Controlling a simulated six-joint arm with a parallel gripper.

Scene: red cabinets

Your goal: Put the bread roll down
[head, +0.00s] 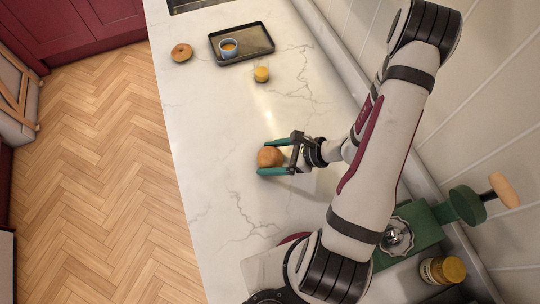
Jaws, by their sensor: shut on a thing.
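The bread roll (269,157) is round and golden brown. It sits between the green fingers of my gripper (270,158), over the white marble countertop (215,190). My gripper is shut on the roll and reaches in from the right. I cannot tell from this view whether the roll touches the counter or is held just above it.
A dark tray (258,45) with a blue cup (229,47) lies at the back. A bagel-like ring (181,53) and a small yellow item (262,74) are nearby. A green appliance (418,228) and a yellow-lidded jar (442,270) stand at right. Counter around the roll is clear.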

